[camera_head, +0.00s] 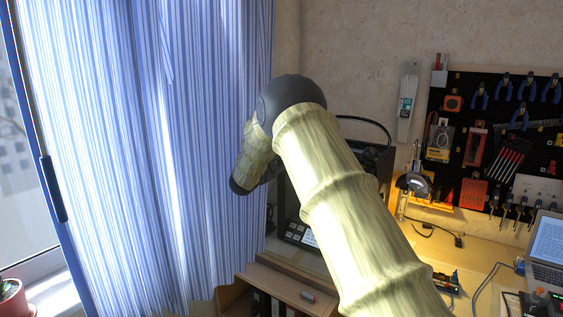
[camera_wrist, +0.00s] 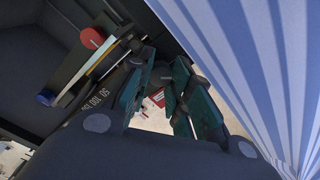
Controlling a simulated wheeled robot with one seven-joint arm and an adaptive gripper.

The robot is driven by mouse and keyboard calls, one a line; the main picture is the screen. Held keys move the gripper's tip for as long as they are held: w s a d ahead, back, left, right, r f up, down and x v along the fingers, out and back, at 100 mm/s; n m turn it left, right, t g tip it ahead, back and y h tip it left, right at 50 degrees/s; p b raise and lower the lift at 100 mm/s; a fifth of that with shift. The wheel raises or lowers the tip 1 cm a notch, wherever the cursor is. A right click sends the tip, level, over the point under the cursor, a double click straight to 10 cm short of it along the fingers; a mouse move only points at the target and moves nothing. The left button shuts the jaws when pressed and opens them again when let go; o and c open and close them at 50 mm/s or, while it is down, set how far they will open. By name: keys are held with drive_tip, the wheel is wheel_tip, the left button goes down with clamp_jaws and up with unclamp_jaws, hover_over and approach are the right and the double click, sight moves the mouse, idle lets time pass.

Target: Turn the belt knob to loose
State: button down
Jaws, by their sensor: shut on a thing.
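The dark machine (camera_head: 372,160) stands behind my arm in the head view. Its dark body (camera_wrist: 40,60) fills the left of the wrist view, with a red round end (camera_wrist: 92,38), a blue round end (camera_wrist: 45,97) and a printed number scale (camera_wrist: 98,97). My gripper (camera_wrist: 164,62) has its teal fingers at the machine's edge, shut on a small dark part between the tips. This part appears to be the belt knob, but it is mostly hidden by the fingers. Its setting cannot be read. In the head view my arm hides the fingertips.
A blue striped curtain (camera_head: 150,140) hangs close beside the machine; it also shows in the wrist view (camera_wrist: 265,60). A pegboard (camera_head: 480,150) with tools and a workbench with a laptop (camera_head: 548,245) are at the right. A low shelf (camera_head: 275,285) stands below.

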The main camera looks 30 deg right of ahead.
drive_tip(key=shift+n+p, duration=0.35)
drive_tip(key=shift+n, duration=0.75)
drive_tip(key=shift+f, duration=0.1)
drive_tip(key=c, duration=1.3)
unclamp_jaws()
drive_tip(key=shift+w+a, duration=0.1)
drive_tip(key=shift+o, duration=0.2)
drive_tip(key=v, duration=1.2)
